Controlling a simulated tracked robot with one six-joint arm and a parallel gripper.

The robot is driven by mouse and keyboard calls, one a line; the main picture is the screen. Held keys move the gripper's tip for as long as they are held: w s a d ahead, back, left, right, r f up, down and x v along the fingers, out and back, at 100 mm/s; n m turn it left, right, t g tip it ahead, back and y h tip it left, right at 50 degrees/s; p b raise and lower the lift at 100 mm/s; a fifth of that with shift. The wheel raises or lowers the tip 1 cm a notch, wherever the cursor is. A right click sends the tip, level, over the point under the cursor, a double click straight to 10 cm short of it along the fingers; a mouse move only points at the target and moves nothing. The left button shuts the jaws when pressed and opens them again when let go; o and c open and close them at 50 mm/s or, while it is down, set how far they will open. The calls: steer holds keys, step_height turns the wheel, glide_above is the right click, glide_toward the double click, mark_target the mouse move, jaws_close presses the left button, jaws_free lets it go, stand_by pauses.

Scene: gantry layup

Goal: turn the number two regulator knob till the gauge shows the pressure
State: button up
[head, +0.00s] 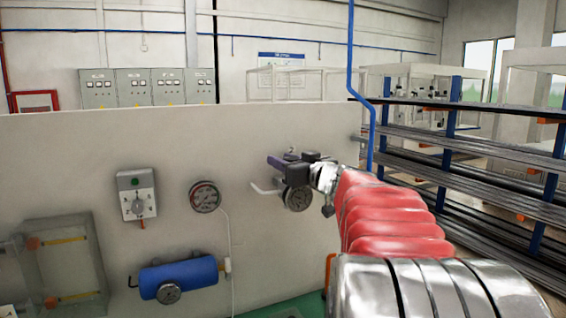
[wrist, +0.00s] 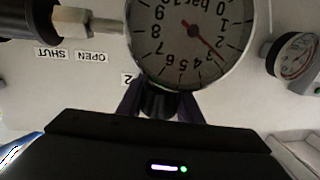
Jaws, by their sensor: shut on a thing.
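My gripper (wrist: 160,92) is shut on a dark round knob (wrist: 160,104), one purple finger on each side, in the wrist view. A white label reading 2 (wrist: 128,79) sits beside it. The round pressure gauge (wrist: 185,45) is just above the knob and appears upside down, its top cut off. Its red needle points down right, roughly between 2 and 3; the exact value is hard to read. In the head view my gripper (head: 284,164) is at the panel, just above the gauge (head: 297,199); the knob is hidden there.
SHUT (wrist: 51,54) and OPEN (wrist: 90,57) labels lie left of the gauge. A second gauge (wrist: 297,57) is to the right. On the pale panel are another gauge (head: 205,197), a switch box (head: 137,195) and a blue tank (head: 178,277). Racks (head: 460,152) stand right.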

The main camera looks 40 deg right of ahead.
steer(key=shift+d+m+g+h, duration=0.15)
steer(key=shift+m+h, duration=0.3)
steer(key=shift+h, duration=0.2)
steer(key=shift+d+m+g+h, duration=0.1)
steer(key=shift+m+g+h, duration=0.05)
steer(key=shift+m+h, duration=0.4)
steer(key=shift+s+d+m+g+h, duration=0.15)
steer(key=shift+m+g+h, duration=0.3)
steer(key=shift+h, duration=0.5)
steer(key=shift+s+d+m+g+h, duration=0.1)
steer(key=shift+d+m+g+h, duration=0.15)
steer(key=shift+m+h, duration=0.55)
steer(key=o, duration=1)
steer(key=shift+o, duration=0.2)
steer(key=shift+a, duration=0.1)
